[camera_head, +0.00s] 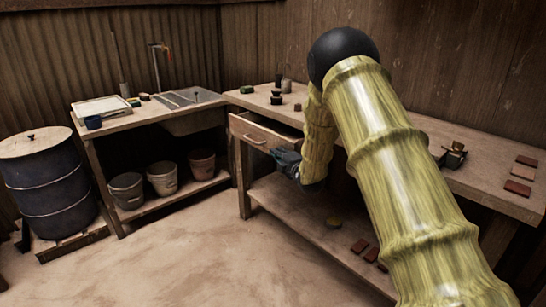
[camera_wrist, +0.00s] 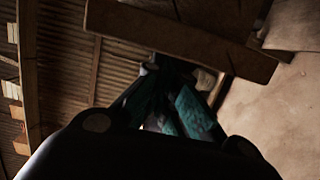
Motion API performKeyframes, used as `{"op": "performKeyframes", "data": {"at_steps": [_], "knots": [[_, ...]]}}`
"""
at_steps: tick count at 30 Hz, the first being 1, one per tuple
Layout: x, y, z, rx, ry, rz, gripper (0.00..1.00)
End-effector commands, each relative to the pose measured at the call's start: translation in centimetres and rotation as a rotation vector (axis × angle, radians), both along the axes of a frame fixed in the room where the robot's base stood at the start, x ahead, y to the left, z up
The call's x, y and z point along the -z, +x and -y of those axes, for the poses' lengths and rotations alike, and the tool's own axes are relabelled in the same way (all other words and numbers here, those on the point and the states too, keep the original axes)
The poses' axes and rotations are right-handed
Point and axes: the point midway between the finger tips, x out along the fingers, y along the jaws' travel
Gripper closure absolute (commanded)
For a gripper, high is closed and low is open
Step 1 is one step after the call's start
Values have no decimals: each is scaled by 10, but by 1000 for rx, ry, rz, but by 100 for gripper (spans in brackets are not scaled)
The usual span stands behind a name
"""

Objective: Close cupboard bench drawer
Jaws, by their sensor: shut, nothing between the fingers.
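The bench drawer (camera_head: 246,132) is a wooden drawer under the worktop of the cupboard bench (camera_head: 310,108). It stands pulled out, with part of its inside showing behind the front and a handle on the front. My gripper (camera_head: 283,157) is dark and shut, close to the right end of the drawer front. In the wrist view, my gripper's teal fingers (camera_wrist: 158,72) are close to a wooden board (camera_wrist: 185,35) that looks like the drawer front. I cannot tell whether they touch it.
A sink bench (camera_head: 135,118) with several buckets on its lower shelf stands at the left, beside a blue barrel (camera_head: 47,182). Tiles (camera_head: 518,187) and a small press (camera_head: 453,156) are on the bench's right. The floor (camera_head: 190,262) in front is clear.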

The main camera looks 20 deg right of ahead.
Motion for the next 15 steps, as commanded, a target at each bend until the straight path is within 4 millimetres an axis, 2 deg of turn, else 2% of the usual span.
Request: {"op": "performKeyframes", "data": {"at_steps": [1,7,12,15], "knots": [[1,5,17,5,-2,2,100],[1,25,72,4,-3,1,100],[1,36,102,4,-2,0,100],[1,38,109,2,0,-2,100]]}}
